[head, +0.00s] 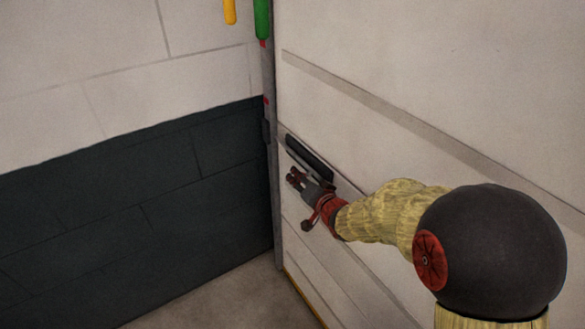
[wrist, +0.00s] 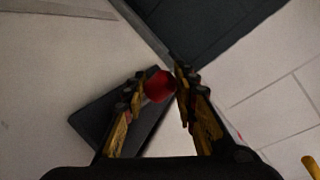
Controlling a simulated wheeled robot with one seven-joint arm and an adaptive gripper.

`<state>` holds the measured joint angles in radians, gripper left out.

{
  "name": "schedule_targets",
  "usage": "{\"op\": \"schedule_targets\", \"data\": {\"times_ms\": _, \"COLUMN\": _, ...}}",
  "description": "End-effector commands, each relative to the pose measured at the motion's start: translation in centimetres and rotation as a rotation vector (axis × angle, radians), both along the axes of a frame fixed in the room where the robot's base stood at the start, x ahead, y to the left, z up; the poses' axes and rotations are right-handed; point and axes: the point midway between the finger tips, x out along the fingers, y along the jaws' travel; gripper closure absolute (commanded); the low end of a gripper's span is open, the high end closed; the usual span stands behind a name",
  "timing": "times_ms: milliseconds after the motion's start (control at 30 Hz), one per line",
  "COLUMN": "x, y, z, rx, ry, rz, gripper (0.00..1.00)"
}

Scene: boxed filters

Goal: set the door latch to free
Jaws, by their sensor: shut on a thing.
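The pale door (head: 430,55) with raised grey strips fills the right of the head view. A dark elongated plate (head: 309,158) is mounted on it near its left edge, and the plate also shows in the wrist view (wrist: 92,125). My gripper (head: 298,179) is at the door just below this plate. In the wrist view its fingers (wrist: 162,82) are shut on a red rounded knob (wrist: 158,87), which appears in front of the dark plate. I take the knob as part of the latch. My fingers hide it in the head view, and its setting cannot be read.
A grey upright post (head: 272,190) runs along the door's left edge. A green piece (head: 262,18) and a yellow piece (head: 229,10) hang at the top. The left wall has a dark lower band (head: 110,225). The floor (head: 225,300) in the corner is clear.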

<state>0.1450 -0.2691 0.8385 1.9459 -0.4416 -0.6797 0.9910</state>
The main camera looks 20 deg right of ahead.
Motion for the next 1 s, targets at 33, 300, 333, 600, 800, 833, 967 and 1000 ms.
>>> {"op": "schedule_targets", "data": {"times_ms": 33, "x": -0.71, "y": -0.29, "z": 0.24, "rx": -0.001, "ry": 0.001, "rz": -0.001, "gripper": 1.0}}
{"op": "schedule_targets", "data": {"times_ms": 300, "x": -1.48, "y": -0.48, "z": -0.09, "rx": 0.0, "ry": 0.001, "rz": 0.0, "gripper": 1.0}}
{"op": "schedule_targets", "data": {"times_ms": 333, "x": -1.49, "y": -0.48, "z": -0.11, "rx": 0.0, "ry": 0.001, "rz": 0.0, "gripper": 1.0}}
{"op": "schedule_targets", "data": {"times_ms": 600, "x": -1.48, "y": -0.46, "z": -0.13, "rx": 0.001, "ry": 0.002, "rz": 0.0, "gripper": 0.61}}
{"op": "schedule_targets", "data": {"times_ms": 800, "x": -1.42, "y": -0.44, "z": -0.03, "rx": 0.0, "ry": 0.0, "rz": 0.0, "gripper": 0.53}}
{"op": "schedule_targets", "data": {"times_ms": 833, "x": -1.41, "y": -0.44, "z": -0.02, "rx": 0.0, "ry": 0.0, "rz": 0.0, "gripper": 0.53}}
{"op": "schedule_targets", "data": {"times_ms": 967, "x": -1.4, "y": -0.43, "z": 0.0, "rx": 0.0, "ry": 0.0, "rz": 0.0, "gripper": 0.53}}
{"op": "schedule_targets", "data": {"times_ms": 1000, "x": -1.41, "y": -0.43, "z": 0.01, "rx": 0.0, "ry": -0.001, "rz": 0.001, "gripper": 0.53}}
